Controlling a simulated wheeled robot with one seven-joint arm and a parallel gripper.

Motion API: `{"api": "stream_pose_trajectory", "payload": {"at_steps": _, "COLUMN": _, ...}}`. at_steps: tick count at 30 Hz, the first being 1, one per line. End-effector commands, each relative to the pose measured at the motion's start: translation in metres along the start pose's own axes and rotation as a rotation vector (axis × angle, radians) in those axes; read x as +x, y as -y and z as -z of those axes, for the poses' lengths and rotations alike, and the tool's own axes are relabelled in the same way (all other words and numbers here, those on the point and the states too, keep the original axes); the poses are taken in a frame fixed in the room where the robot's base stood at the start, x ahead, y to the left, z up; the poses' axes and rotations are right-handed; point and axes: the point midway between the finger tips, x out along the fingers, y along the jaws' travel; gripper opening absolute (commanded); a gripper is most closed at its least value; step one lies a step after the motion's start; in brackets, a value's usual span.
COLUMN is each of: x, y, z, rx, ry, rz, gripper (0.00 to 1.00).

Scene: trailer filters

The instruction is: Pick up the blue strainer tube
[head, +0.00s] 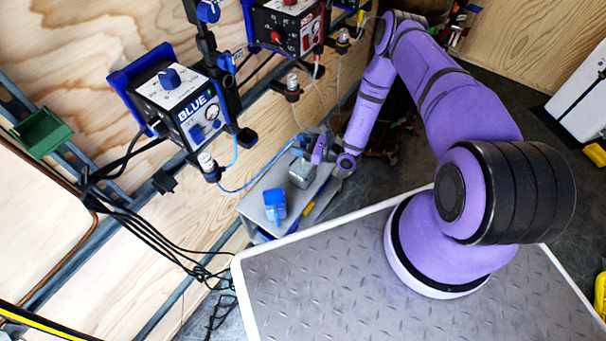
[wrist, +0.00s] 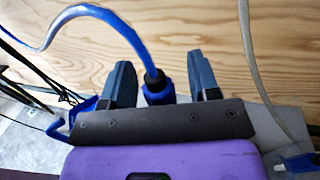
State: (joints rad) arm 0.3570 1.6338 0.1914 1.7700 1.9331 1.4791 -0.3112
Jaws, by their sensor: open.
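The blue strainer tube (wrist: 158,86) shows in the wrist view as a dark blue fitting with a blue hose running from its top to the upper left. My gripper (wrist: 160,66) is open, with one dark finger on each side of the tube. The tube's lower part is hidden behind my gripper's body. In the head view my gripper (head: 307,146) is small, at the far end of the purple arm, where the blue hose (head: 256,183) ends. The tube itself is hard to make out there.
The box marked BLUE (head: 180,103) hangs on the wall. Black cables (head: 140,226) hang at the left.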

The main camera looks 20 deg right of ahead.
Motion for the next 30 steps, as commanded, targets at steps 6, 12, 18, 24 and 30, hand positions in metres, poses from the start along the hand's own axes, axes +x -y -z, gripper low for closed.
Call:
{"api": "stream_pose_trajectory", "payload": {"at_steps": 6, "x": 0.005, "y": 0.000, "z": 0.000, "rx": 0.000, "ry": 0.000, "rz": 0.000, "gripper": 0.56}}
{"api": "stream_pose_trajectory", "payload": {"at_steps": 12, "x": 0.005, "y": 0.000, "z": 0.000, "rx": 0.000, "ry": 0.000, "rz": 0.000, "gripper": 0.33}}
{"api": "stream_pose_trajectory", "payload": {"at_steps": 18, "x": 0.005, "y": 0.000, "z": 0.000, "rx": 0.000, "ry": 0.000, "rz": 0.000, "gripper": 0.00}}
{"api": "stream_pose_trajectory", "payload": {"at_steps": 24, "x": 0.005, "y": 0.000, "z": 0.000, "rx": 0.000, "ry": 0.001, "rz": 0.000, "gripper": 0.00}}
{"api": "stream_pose_trajectory", "payload": {"at_steps": 30, "x": 0.005, "y": 0.001, "z": -0.015, "rx": -0.001, "ry": 0.001, "rz": 0.001, "gripper": 0.00}}
